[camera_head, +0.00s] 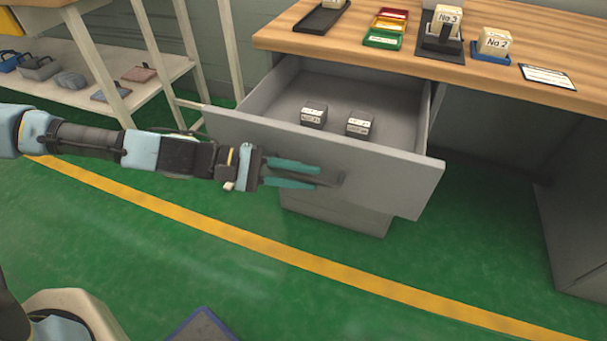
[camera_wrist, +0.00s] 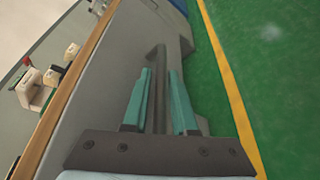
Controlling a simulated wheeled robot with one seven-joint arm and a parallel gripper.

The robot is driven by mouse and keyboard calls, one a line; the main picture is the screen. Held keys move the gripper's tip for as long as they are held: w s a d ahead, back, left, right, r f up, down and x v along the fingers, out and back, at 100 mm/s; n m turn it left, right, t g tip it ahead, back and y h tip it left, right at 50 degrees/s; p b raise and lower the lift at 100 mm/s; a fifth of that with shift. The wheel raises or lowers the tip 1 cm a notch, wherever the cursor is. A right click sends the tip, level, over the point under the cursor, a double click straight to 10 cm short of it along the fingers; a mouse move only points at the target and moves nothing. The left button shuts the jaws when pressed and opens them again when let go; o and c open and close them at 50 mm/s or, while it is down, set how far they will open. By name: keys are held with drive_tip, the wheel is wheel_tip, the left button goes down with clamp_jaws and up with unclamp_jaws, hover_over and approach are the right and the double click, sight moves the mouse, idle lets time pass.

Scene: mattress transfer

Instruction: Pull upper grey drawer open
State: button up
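The upper grey drawer (camera_head: 240,126) stands well out from the desk, with its inside in plain view. Two small dark grey blocks with white labels, the left block (camera_head: 314,114) and the right block (camera_head: 360,124), sit inside it. My gripper (camera_head: 318,176) is at the drawer front, with its two teal fingers either side of the handle (camera_head: 338,180). In the wrist view the handle bar (camera_wrist: 159,65) runs between the fingertips (camera_wrist: 160,72). I cannot tell whether the fingers press on the bar or stand slightly clear of it.
The wooden desktop (camera_head: 330,50) holds coloured trays (camera_head: 385,28) and numbered white blocks (camera_head: 494,41). A closed grey drawer front (camera_head: 335,212) is below. A shelf with bins (camera_head: 40,67) stands at left.

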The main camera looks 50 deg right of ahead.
drive_tip(key=shift+o, duration=1.3)
drive_tip(key=shift+s, duration=0.1)
drive_tip(key=v, duration=1.1)
drive_tip(key=shift+f, duration=0.1)
